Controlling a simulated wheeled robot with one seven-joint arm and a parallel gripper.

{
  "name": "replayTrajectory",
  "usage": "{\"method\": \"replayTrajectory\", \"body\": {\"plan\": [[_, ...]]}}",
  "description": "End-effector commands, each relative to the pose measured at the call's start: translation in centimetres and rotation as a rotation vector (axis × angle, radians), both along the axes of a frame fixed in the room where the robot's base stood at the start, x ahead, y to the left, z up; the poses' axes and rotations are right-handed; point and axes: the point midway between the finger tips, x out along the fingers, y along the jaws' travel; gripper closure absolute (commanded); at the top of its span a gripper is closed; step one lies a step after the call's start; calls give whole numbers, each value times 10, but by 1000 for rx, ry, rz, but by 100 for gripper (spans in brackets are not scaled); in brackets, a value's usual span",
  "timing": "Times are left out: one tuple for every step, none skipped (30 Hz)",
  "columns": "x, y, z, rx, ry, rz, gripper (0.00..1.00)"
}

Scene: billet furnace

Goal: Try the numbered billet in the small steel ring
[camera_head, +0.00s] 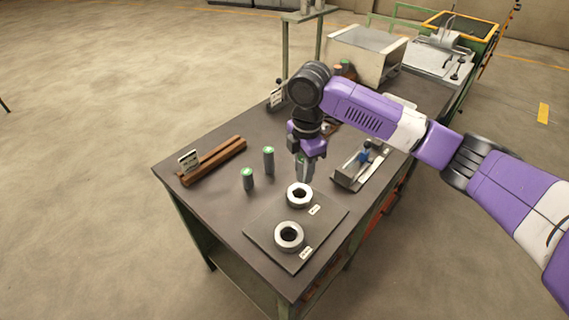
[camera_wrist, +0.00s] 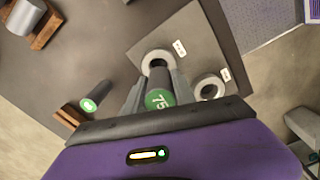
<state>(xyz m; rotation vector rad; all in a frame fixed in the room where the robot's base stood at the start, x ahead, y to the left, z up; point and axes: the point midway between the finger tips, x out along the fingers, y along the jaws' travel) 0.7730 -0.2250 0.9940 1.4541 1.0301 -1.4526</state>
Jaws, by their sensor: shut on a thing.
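My gripper (camera_head: 304,172) is shut on a dark upright billet, whose green top (camera_wrist: 160,99) carries a number that looks like 75. The billet is held above the table near two steel rings. One ring (camera_head: 299,195) lies just in front of the gripper in the head view. The other ring (camera_head: 289,236) lies nearer the table's front corner. Both lie on a flat dark plate (camera_head: 325,215) with small labels too small to read. In the wrist view the billet's lower end overlaps one ring (camera_wrist: 157,56); the other ring (camera_wrist: 209,87) is beside it. I cannot tell whether the billet touches a ring.
Two green-topped billets (camera_head: 268,160) (camera_head: 248,180) stand left of the plate. A brown rack (camera_head: 213,162) with a sign lies at the left. A metal fixture (camera_head: 360,165) with a blue part stands at the right. A box-like furnace (camera_head: 365,52) stands at the back.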

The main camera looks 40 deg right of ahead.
Motion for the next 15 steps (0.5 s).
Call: {"method": "replayTrajectory", "body": {"plan": [[3,-1,-3,0,0,15,100],[5,-1,-3,0,-1,24,100],[7,-2,-3,-1,-2,33,100],[8,-2,-3,-1,-2,40,100],[9,-3,-4,-1,-2,46,100],[10,-3,-4,-1,-2,53,100],[10,-2,-5,-1,-2,56,100],[10,-2,-5,-1,-2,58,100],[10,-2,-6,0,-1,60,100],[10,-2,-7,0,-1,60,100],[10,-2,-8,0,-1,60,100],[10,-2,-10,0,-1,60,100],[10,-2,-12,0,-1,60,100],[10,-2,-13,0,-1,60,100],[10,-2,-16,0,-1,60,100]]}}
